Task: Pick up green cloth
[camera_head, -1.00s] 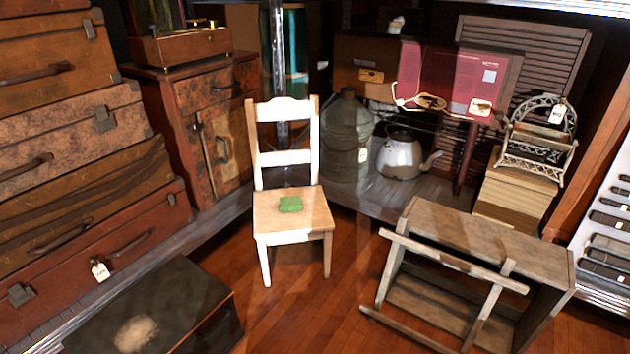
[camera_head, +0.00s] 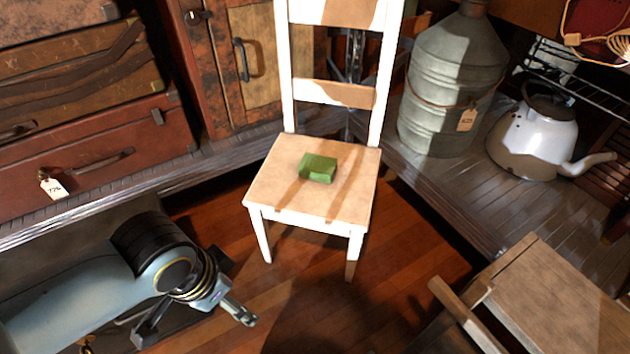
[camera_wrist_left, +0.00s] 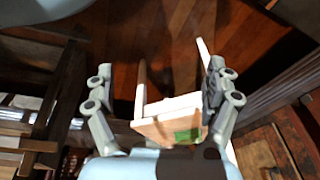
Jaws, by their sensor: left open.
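The green cloth (camera_head: 317,168), a small folded block, lies on the seat of a small white-framed wooden chair (camera_head: 290,205). My left gripper (camera_head: 196,327) is at the lower left, in front of and below the chair seat, apart from the cloth. Its fingers are spread and empty. In the left wrist view the gripper (camera_wrist_left: 163,95) is open, with the chair (camera_wrist_left: 158,128) showing between and beyond its fingers. The green cloth (camera_wrist_left: 187,136) shows there partly, at the seat near the right finger. My right gripper is not in view.
Stacked suitcases (camera_head: 90,160) stand at the left. A metal can (camera_head: 450,85) and a white kettle (camera_head: 533,140) stand on a low platform behind right. A wooden bench (camera_head: 560,295) is at the lower right. The chair's back rises behind the cloth; its front is clear.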

